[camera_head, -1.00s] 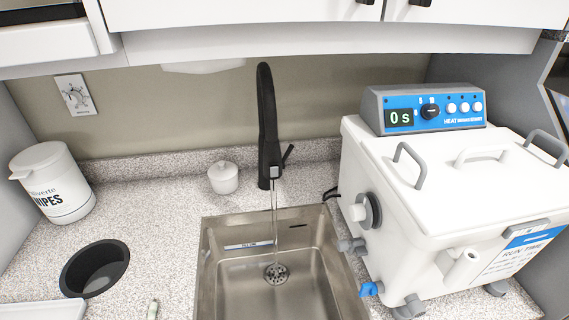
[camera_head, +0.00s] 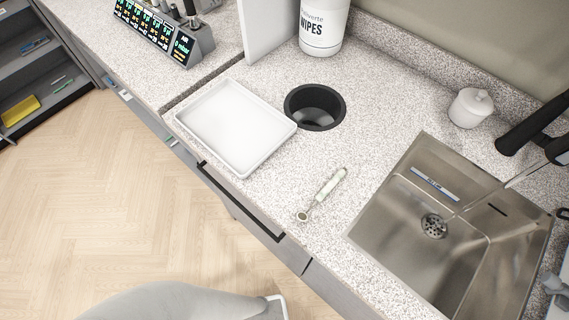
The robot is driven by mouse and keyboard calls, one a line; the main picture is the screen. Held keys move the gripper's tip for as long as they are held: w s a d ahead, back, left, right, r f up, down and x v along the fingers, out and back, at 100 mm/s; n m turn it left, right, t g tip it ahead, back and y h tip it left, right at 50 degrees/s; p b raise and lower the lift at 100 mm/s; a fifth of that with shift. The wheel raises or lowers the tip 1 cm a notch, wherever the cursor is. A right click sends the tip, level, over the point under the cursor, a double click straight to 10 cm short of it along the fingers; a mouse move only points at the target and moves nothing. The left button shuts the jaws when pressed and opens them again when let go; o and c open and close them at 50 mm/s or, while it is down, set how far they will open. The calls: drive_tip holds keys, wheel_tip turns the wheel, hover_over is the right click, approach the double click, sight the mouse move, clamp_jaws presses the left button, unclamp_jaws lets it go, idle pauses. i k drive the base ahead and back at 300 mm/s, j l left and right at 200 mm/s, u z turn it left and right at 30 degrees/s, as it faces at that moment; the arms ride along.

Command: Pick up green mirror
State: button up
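A pale green dental mirror (camera_head: 328,187) lies flat on the speckled counter between the white tray and the sink. Its round head (camera_head: 303,216) points toward the counter's front edge and its handle points back toward the right. Nothing touches it. My gripper is not in view.
A shallow white tray (camera_head: 181,119) lies left of the mirror, near a black-rimmed round hole (camera_head: 339,118). A steel sink (camera_head: 374,228) is on the right with a black faucet (camera_head: 530,126). A wipes tub (camera_head: 322,28) and lidded white jar (camera_head: 470,107) stand behind. A grey rounded object (camera_head: 180,303) shows at the bottom.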

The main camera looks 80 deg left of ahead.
sight(302, 216)
drive_tip(key=u, duration=1.3)
